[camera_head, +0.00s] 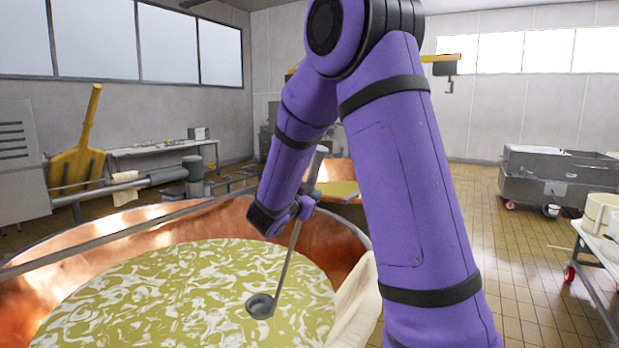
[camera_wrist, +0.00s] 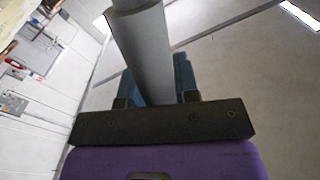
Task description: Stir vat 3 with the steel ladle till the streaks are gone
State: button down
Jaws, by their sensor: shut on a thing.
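My gripper (camera_head: 306,206) is shut on the steel ladle (camera_head: 287,262) by its upper handle. In the wrist view the thick grey handle (camera_wrist: 143,45) stands between the blue fingers. The ladle hangs slightly tilted, its small round bowl at the lower end, over the right part of the large copper vat (camera_head: 345,244). The vat holds yellow-green liquid (camera_head: 170,290) with white streaks across its whole visible surface. I cannot tell whether the bowl touches the liquid. No number shows on the vat.
A grey bar (camera_head: 120,236) crosses over the near vat. Pale cloth (camera_head: 355,300) hangs at its right rim. Another copper vat (camera_head: 338,170) stands behind. A yellow paddle (camera_head: 78,150) is at left. A steel cart (camera_head: 555,178) and white tubs (camera_head: 600,208) are at right, with open tiled floor between.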

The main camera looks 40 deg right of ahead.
notch_tip(320, 180, down, 30)
dwell(0.8)
